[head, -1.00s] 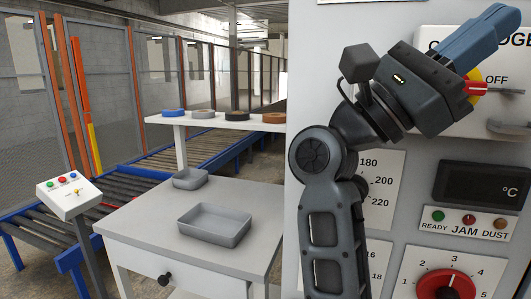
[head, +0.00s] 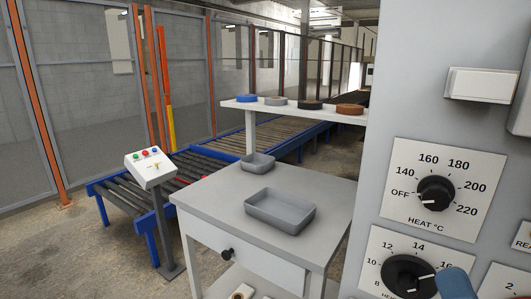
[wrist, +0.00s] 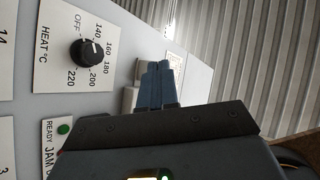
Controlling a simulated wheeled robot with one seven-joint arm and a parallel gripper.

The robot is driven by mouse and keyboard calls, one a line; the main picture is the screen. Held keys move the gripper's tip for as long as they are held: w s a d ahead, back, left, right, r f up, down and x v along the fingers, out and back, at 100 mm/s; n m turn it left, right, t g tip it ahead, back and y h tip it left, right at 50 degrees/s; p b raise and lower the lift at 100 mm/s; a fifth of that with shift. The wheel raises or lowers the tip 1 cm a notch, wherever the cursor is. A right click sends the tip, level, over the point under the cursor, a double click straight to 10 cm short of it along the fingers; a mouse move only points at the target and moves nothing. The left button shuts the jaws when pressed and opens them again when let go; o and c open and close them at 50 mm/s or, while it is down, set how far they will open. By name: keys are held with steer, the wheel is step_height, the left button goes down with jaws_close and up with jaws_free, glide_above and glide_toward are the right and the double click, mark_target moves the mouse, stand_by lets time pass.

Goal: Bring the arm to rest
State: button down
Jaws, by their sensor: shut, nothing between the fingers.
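My gripper (wrist: 158,68) shows in the wrist view with its two blue fingers shut against each other and nothing between them. The fingers point along the face of the grey machine panel (wrist: 105,95); I cannot tell how far off it they are. In the head view only a blue finger part (head: 456,284) of my gripper shows at the bottom right, in front of the lower dial of the panel (head: 408,120). The rest of my arm is out of the head view.
The heat dial (head: 436,192) sits on the panel, below a white protruding box (head: 482,84). Left of the panel stands a grey table (head: 205,192) with two grey trays, the larger one (head: 260,221) in front. A button stand (head: 150,167) and a roller conveyor (head: 130,200) lie further left.

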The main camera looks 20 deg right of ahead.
steer(key=s+a+f+n+g+y, duration=0.1)
steer(key=s+f+n+g, duration=0.3)
steer(key=s+f, duration=0.4)
steer(key=s+a+f+n+g+y, duration=0.1)
steer(key=s+a+f+n+g, duration=0.2)
steer(key=s+f+g, duration=0.4)
step_height(320, 180, down, 2)
steer(key=shift+s+a+f+n+y, duration=0.1)
steer(key=shift+s+a+n+y, duration=0.4)
steer(key=shift+s, duration=0.7)
steer(key=shift+d, duration=0.2)
